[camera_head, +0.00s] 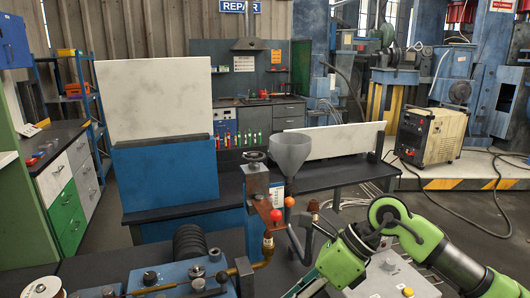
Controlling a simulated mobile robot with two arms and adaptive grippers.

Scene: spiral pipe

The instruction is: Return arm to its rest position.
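My green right arm (425,240) comes in from the lower right and bends at a round joint. Its lower part (345,260) runs down and left, beside the pipework and close to the bottom edge. I cannot make out the fingers of my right gripper. My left arm and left gripper are not in the picture. A red ball knob (276,215) and an orange ball knob (290,201) stand near a grey funnel (290,152). A brass pipe (267,247) bends down to the blue machine in front.
The blue machine (170,273) with a dark ribbed coil (190,242) fills the lower left front. Behind it, a dark bench (345,172) carries a white panel (333,141). A blue and white board (165,175) stands left. A welding unit (430,135) stands on a platform at right.

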